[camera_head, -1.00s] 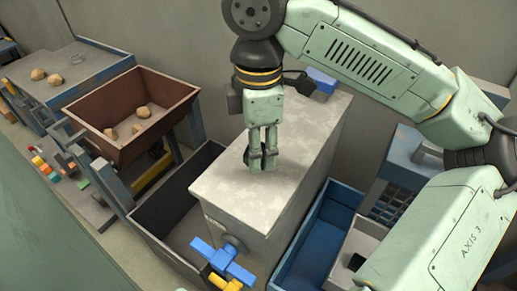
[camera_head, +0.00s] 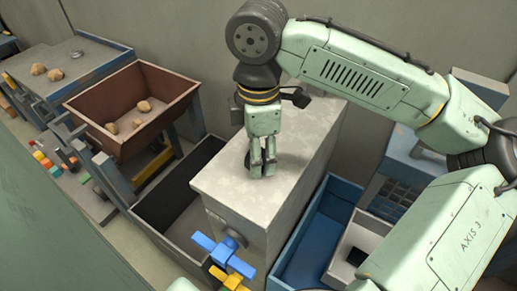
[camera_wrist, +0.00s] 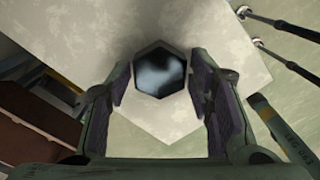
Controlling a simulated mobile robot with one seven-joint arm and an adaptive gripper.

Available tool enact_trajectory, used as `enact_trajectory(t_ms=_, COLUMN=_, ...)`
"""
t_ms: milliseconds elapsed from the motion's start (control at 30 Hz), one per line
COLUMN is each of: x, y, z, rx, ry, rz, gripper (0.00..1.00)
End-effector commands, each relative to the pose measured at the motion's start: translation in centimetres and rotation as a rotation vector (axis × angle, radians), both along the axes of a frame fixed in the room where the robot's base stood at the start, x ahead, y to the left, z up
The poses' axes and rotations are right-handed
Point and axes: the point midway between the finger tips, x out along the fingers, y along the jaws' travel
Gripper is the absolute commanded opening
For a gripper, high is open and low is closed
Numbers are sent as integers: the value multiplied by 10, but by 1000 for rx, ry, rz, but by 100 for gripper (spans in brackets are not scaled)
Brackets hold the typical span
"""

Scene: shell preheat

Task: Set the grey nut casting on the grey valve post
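My gripper (camera_head: 264,173) points down over the top of the grey box (camera_head: 225,187), its fingertips close to that top. I cannot make out the grey valve post with certainty.
A blue valve handle (camera_head: 224,255) and a yellow one (camera_head: 230,279) stick out at the box's front. A brown bin (camera_head: 128,95) with tan lumps stands left. A dark open crate (camera_head: 165,222) and a blue tray (camera_head: 310,260) flank the box.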

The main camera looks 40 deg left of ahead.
Motion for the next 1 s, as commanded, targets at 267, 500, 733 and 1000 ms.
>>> enact_trajectory(t_ms=267, x=0, y=0, z=0, rx=0, ry=0, rz=0, gripper=60)
enact_trajectory(t_ms=500, x=0, y=0, z=5, rx=-1, ry=-2, rz=-2, gripper=60)
enact_trajectory(t_ms=733, x=0, y=1, z=41, rx=3, ry=-1, rz=0, gripper=60)
enact_trajectory(t_ms=1000, x=0, y=0, z=99, rx=-1, ry=-4, rz=-1, gripper=60)
